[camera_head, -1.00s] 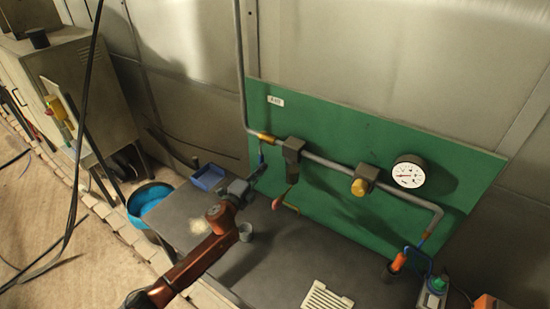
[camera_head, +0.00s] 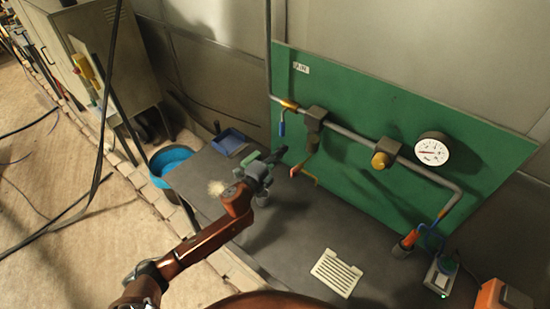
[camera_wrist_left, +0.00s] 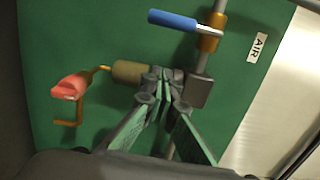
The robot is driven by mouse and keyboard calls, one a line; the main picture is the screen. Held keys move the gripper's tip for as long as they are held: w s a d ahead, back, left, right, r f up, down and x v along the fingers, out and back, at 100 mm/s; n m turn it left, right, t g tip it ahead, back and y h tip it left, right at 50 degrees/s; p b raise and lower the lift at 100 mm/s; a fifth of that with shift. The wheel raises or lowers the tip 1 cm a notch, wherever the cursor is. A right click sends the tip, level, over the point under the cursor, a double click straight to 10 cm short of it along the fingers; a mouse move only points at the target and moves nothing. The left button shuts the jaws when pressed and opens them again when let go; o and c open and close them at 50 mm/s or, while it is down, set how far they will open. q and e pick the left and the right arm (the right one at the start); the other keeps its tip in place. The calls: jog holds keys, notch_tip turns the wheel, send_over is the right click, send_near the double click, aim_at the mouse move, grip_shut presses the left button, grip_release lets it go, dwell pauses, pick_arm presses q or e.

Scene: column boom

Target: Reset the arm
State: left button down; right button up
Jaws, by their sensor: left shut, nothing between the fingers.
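My left arm (camera_head: 205,240) reaches in from the bottom left of the head view, over the grey bench. Its gripper (camera_head: 276,156) is shut and empty, in front of the green panel. It is below the blue lever (camera_head: 282,126) and apart from it in the head view. In the left wrist view the closed fingers (camera_wrist_left: 165,82) overlap the grey valve body (camera_wrist_left: 200,91) and tan cylinder (camera_wrist_left: 131,72); contact cannot be told. The blue lever also shows there (camera_wrist_left: 172,20), above the fingers. My right gripper is not in view.
The green panel (camera_head: 370,125) carries a grey pipe, a red-handled tap (camera_head: 297,169), a yellow knob (camera_head: 379,160) and a gauge (camera_head: 433,150). A blue bucket (camera_head: 171,160) stands left.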

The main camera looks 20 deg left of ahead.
pick_arm(q)
jog(key=s+a+f+n+g+y, duration=0.3)
jog(key=s+a+f+n, duration=0.4)
jog(key=s+f, duration=0.15)
jog(key=s+a+f+n+g+y, duration=0.25)
jog(key=s+a+f+n, duration=0.35)
jog(key=s+f, duration=0.3)
jog(key=s+a+f+n+g, duration=0.1)
jog(key=s+f+n+g, duration=0.25)
jog(key=s, duration=0.55)
jog(key=s+a+f+n+g, duration=0.15)
jog(key=s+f, duration=0.25)
jog(key=s, duration=0.5)
jog(key=s+f+n+g, duration=0.3)
jog(key=s+f+n, duration=0.1)
jog(key=s, duration=0.5)
notch_tip(320, 180, down, 31)
jog(key=g+b, duration=0.1)
jog(key=b, duration=0.4)
jog(key=s+d+f+m+g+b, duration=0.1)
jog(key=s+f+b, duration=0.3)
jog(key=s+f, duration=1.7)
notch_tip(320, 180, down, 4)
jog(key=shift+s+m+g, duration=0.15)
jog(key=shift+m+g, duration=0.15)
jog(key=shift+g, duration=0.05)
